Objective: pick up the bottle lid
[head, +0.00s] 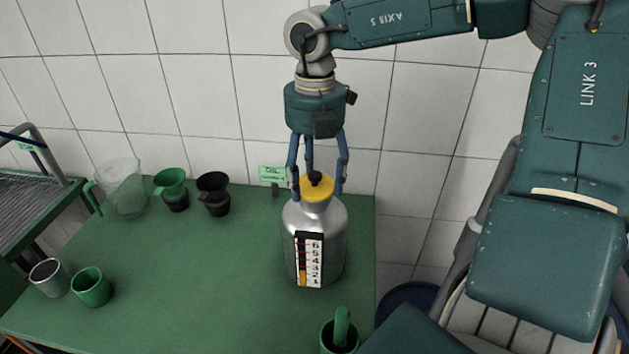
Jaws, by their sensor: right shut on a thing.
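The bottle lid (317,188) is a yellow cap with a black knob on top. It sits at the mouth of a silver metal bottle (328,222) that stands upright on the green table. The bottle has a numbered level gauge on its front. My right gripper (317,186) comes straight down from above, with its blue fingers around the lid, and is shut on it. I cannot tell whether the lid is still seated on the neck. My left gripper is not in view.
On the green table (200,270) stand a clear jug (124,190), a green cup (173,190), a black cup (213,194), a grey mug (49,278) and a green mug (91,288). Another green vessel (341,333) is at the front edge. An OIL sign (272,174) stands behind.

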